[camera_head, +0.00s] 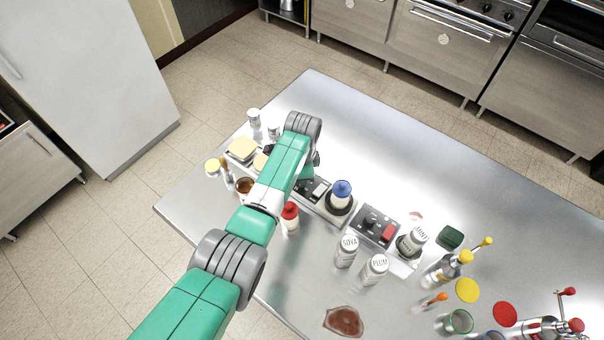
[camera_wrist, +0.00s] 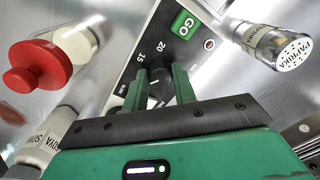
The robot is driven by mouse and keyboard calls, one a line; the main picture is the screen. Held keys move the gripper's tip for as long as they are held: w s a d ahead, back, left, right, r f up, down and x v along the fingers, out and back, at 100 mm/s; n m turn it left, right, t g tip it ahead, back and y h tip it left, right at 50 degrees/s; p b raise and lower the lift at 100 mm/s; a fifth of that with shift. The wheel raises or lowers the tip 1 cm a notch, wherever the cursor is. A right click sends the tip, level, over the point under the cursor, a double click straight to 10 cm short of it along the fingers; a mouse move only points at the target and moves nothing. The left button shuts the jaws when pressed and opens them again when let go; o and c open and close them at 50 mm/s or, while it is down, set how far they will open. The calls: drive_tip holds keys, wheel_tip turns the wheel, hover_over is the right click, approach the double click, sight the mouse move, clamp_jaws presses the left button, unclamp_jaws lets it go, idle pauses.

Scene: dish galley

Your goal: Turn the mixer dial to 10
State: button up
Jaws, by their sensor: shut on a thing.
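In the wrist view the mixer's dark control panel (camera_wrist: 147,53) fills the upper middle. It carries a green GO button (camera_wrist: 185,24) and a scale with 15 and 20 readable. My gripper (camera_wrist: 157,83) has its two green fingers down at the panel, shut on the small dark dial (camera_wrist: 158,76) between them. The fingers cover part of the dial and scale, and I cannot tell which number the dial points to.
A red-capped bottle (camera_wrist: 40,66) stands left of the panel and a paprika shaker (camera_wrist: 281,47) stands right.

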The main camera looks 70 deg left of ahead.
drive_tip(key=o, duration=1)
wheel_tip(320, 180, up, 8)
drive_tip(key=shift+d+f+p, duration=0.1)
drive_tip(key=shift+d+p, duration=0.05)
drive_tip(key=shift+p, duration=0.35)
